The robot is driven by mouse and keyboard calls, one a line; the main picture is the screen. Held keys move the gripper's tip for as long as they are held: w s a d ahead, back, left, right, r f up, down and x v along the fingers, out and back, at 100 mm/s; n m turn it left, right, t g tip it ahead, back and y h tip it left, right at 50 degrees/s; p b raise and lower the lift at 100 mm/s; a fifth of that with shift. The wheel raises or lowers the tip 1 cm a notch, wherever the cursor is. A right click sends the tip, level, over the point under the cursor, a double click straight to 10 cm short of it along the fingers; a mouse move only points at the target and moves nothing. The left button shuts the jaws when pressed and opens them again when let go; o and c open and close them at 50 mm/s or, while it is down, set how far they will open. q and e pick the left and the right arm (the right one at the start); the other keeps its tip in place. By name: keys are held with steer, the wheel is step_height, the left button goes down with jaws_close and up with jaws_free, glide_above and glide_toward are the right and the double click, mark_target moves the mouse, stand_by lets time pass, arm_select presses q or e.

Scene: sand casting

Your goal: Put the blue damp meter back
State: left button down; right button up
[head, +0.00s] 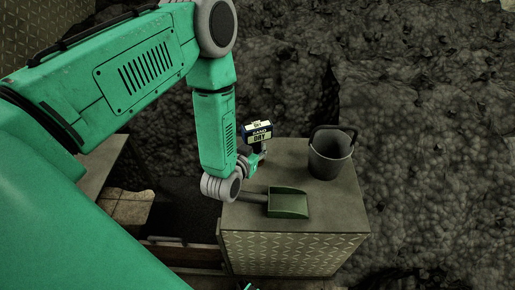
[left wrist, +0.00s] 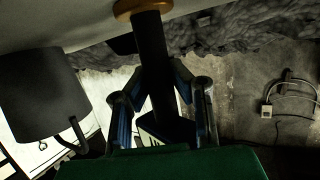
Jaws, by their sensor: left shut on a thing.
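The blue damp meter (head: 257,132) is upright over the far left corner of the cabinet top, its display facing me and reading "SAND DRY". My left gripper (head: 257,154) is shut on it, just below the display. In the left wrist view, the fingers (left wrist: 163,85) close around a dark upright body (left wrist: 150,45) with a brownish ring at its top. The meter's lower end is hidden, so I cannot tell whether it touches the top.
The cabinet (head: 335,212) holds a dark bucket (head: 329,158) with a raised handle to the right. A green dustpan-like scoop (head: 288,203) lies at the front, close to my left wrist. Dark sand (head: 430,130) lies behind and right. The front right top is clear.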

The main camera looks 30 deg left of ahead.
arm_select(q)
steer(key=c, duration=1.9)
jaws_free()
steer(key=shift+f, duration=0.1)
steer(key=o, duration=0.4)
steer(key=shift+a, duration=0.1)
steer(key=shift+r, duration=0.2)
steer(key=p+v, duration=0.4)
steer(key=v, duration=0.8)
steer(key=shift+f, duration=0.1)
